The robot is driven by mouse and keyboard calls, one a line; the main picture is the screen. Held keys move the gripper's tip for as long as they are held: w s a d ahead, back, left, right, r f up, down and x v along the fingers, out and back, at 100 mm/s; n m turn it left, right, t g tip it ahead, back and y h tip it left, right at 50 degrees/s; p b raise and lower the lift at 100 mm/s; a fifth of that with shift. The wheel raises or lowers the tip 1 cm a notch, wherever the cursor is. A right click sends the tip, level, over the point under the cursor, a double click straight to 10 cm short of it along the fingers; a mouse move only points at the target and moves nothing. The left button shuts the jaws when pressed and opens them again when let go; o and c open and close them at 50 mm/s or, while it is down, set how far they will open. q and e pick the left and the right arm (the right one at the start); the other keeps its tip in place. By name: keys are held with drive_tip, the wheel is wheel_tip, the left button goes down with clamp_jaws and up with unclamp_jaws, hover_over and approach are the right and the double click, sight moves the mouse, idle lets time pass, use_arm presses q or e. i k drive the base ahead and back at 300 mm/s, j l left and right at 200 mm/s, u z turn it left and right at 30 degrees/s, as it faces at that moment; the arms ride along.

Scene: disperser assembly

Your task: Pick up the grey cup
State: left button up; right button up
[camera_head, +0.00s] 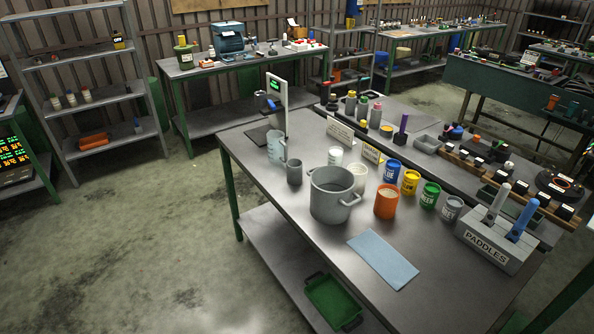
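A small plain grey cup (294,173) stands upright on the near metal table (262,199), just left of a big grey pot (331,200) with side handles. A clear beaker or jug (276,147) stands close behind the cup, to its left. Another grey container, a labelled can (453,208), stands at the right end of a row of cans. An orange cup (386,203) and a whitish cup (358,177) stand right of the pot. Neither of my grippers shows in this view.
Blue (391,172), yellow (410,182) and green (429,195) cans line the right side. A paddles holder (496,242) stands at the right edge. A light blue cloth (383,259) lies in front. The table's front left is clear. A mixer-like device (281,98) stands behind.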

sight(295, 172)
drive_tip(key=i+j+z, duration=0.3)
drive_tip(key=j, duration=0.35)
drive_tip(key=i+j+z, duration=0.1)
drive_tip(key=j, duration=0.25)
drive_tip(key=i+j+z, duration=0.3)
drive_tip(key=j, duration=0.35)
drive_tip(key=i+j+z, duration=0.1)
drive_tip(key=i+j, duration=0.2)
drive_tip(key=i+j+z, duration=0.15)
drive_tip(key=j, duration=0.25)
drive_tip(key=i+j+z, duration=0.15)
drive_tip(key=j, duration=0.25)
drive_tip(key=i+j+z, duration=0.1)
drive_tip(key=j, duration=0.35)
drive_tip(key=i+j+z, duration=0.15)
drive_tip(key=j, duration=0.3)
drive_tip(key=i+j+z, duration=0.15)
drive_tip(key=j, duration=0.75)
drive_tip(key=i+j, duration=0.15)
drive_tip(key=j, duration=0.3)
drive_tip(key=l+z, duration=0.05)
